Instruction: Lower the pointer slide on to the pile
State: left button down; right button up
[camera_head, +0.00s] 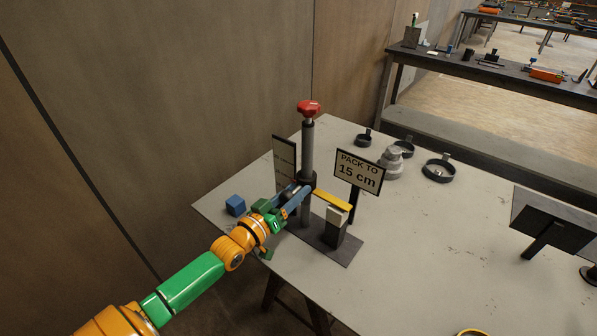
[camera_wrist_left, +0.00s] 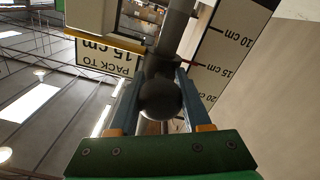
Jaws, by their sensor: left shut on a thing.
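The pointer slide is a dark collar (camera_head: 308,180) around an upright grey post (camera_head: 307,146), with a yellow pointer bar (camera_head: 333,200) reaching right. My left gripper (camera_head: 297,194) is shut on the slide's dark round knob, which shows between the fingers in the left wrist view (camera_wrist_left: 160,99). The pile is a pale block (camera_head: 337,215) on a dark block (camera_head: 333,233), on a dark base plate. The yellow bar's end lies over the pale block with little or no gap; I cannot tell if they touch. The yellow bar also shows in the left wrist view (camera_wrist_left: 105,43). My right gripper is out of view.
A "PACK TO 15 cm" sign (camera_head: 358,172) stands behind the pile. A scale board (camera_head: 284,162) stands beside the post, topped by a red knob (camera_head: 309,108). A blue cube (camera_head: 235,205) lies left on the table (camera_head: 425,240). Dark rings and grey discs are at the back.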

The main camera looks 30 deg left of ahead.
aim_at(284, 203)
pick_arm(q)
jog(key=c, duration=0.7)
grip_release()
jog(key=shift+f, duration=0.1)
jog(key=o, duration=0.4)
jog(key=shift+w, duration=0.1)
jog(key=shift+c, duration=0.2)
jog(key=shift+w+f, duration=0.1)
jog(key=shift+w, duration=0.05)
jog(key=shift+s, duration=0.3)
jog(key=s+p, duration=0.3)
jog(key=s, duration=0.2)
jog(key=shift+s+a+p, duration=0.2)
jog(key=shift+s+p, duration=0.15)
jog(key=shift+s, duration=0.45)
